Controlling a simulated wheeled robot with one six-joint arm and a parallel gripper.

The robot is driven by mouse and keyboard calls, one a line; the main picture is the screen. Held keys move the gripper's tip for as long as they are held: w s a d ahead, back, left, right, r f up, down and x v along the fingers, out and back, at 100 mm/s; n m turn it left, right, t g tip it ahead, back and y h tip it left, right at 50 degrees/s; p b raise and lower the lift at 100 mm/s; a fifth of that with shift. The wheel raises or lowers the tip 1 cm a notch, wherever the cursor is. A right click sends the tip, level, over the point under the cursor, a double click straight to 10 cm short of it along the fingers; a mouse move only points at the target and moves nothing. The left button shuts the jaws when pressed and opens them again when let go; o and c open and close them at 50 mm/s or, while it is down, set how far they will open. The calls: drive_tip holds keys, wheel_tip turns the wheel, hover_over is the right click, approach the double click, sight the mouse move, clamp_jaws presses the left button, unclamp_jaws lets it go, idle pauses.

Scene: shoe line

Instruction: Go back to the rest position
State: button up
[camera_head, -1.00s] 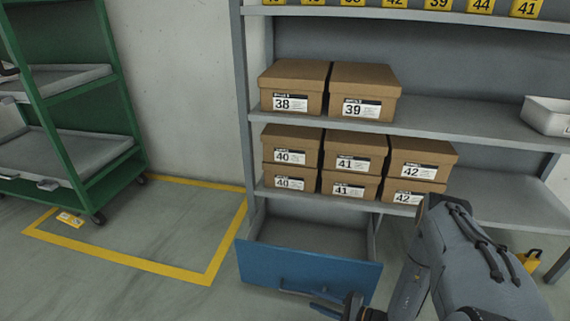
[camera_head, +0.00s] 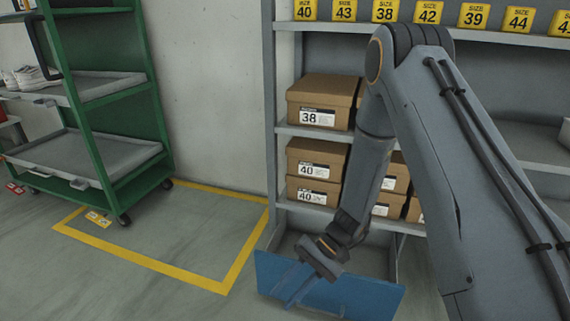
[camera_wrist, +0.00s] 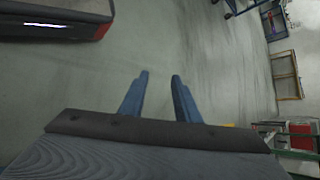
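My arm is raised across the right of the head view, its forearm bending down to my gripper (camera_head: 291,292). The gripper is in front of the blue-fronted drawer (camera_head: 362,299), overlapping it in the picture; I cannot tell whether they touch. The drawer is pulled out at the bottom of the shelf rack. In the wrist view the two blue fingers (camera_wrist: 160,78) stand apart with only bare floor seen between them. The gripper is open and empty.
The grey rack holds shoe boxes, among them a size 38 box (camera_head: 322,103) and size 40 boxes (camera_head: 317,160), partly hidden by my arm. A green trolley (camera_head: 107,143) stands left.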

drive_tip(key=s+a+r+n+t+h, duration=0.1)
drive_tip(key=s+r+n+t+h, duration=0.3)
drive_tip(key=s+r, duration=0.55)
drive_tip(key=s+a+r+n+t+h, duration=0.15)
drive_tip(key=s+r+n+h, duration=0.35)
drive_tip(key=r, duration=0.7)
drive_tip(key=d+r+m+p, duration=0.3)
drive_tip(key=d+r+p, duration=0.7)
drive_tip(key=r+p, duration=0.3)
drive_tip(key=d+r+m+p, duration=0.4)
drive_tip(key=d+r+p, duration=0.7)
drive_tip(key=r+p, duration=0.3)
drive_tip(key=shift+s+d+p, duration=0.2)
drive_tip(key=shift+s+p, duration=0.1)
drive_tip(key=shift+p, duration=0.35)
